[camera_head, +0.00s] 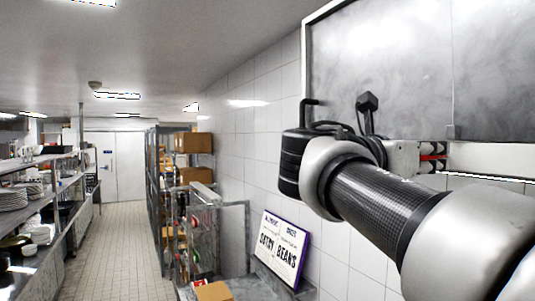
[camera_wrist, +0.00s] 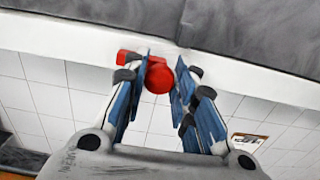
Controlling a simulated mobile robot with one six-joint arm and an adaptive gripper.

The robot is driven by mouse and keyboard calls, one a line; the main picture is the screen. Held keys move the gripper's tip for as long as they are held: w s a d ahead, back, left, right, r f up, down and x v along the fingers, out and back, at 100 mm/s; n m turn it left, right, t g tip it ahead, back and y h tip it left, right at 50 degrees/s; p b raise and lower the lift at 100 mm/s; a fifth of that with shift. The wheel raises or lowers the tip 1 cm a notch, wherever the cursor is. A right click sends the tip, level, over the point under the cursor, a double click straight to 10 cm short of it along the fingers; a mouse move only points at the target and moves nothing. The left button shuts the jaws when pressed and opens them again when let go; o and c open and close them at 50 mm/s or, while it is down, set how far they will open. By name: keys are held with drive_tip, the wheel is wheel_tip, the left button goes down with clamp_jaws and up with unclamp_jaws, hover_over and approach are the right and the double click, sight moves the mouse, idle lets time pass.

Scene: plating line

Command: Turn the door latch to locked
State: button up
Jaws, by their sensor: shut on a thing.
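The door latch is red, and in the wrist view its round end (camera_wrist: 158,78) sits between my fingers, with another red part (camera_wrist: 126,57) showing beyond the left finger. It lies against a white frame strip (camera_wrist: 90,43) below a dark grey panel (camera_wrist: 245,27). My gripper (camera_wrist: 163,66) is shut on the latch, one blue finger on each side. In the head view my gripper (camera_head: 436,157) is at the right, just below the grey panel (camera_head: 400,60), with a little red between its fingers. Much of the latch is hidden by the fingers, so its exact turn cannot be told.
A white tiled wall (camera_head: 232,125) runs beside the panel. A sign (camera_head: 281,247) leans against it below my arm. Shelving with cardboard boxes (camera_head: 193,143) stands further back. A counter with stacked plates (camera_head: 15,200) is at the left. The aisle floor (camera_head: 120,235) is clear.

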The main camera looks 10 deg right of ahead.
drive_tip(key=shift+m, duration=0.3)
drive_tip(key=m+b, duration=0.1)
drive_tip(key=m, duration=0.3)
drive_tip(key=shift+f+b, duration=0.1)
drive_tip(key=shift+b, duration=0.25)
drive_tip(key=m+b, duration=0.2)
drive_tip(key=m, duration=0.2)
drive_tip(key=shift+s, duration=0.1)
drive_tip(key=m+b, duration=0.2)
drive_tip(key=m, duration=0.3)
drive_tip(key=shift+f, duration=0.1)
drive_tip(key=m+b, duration=0.2)
drive_tip(key=m, duration=0.2)
drive_tip(key=o, duration=1.1)
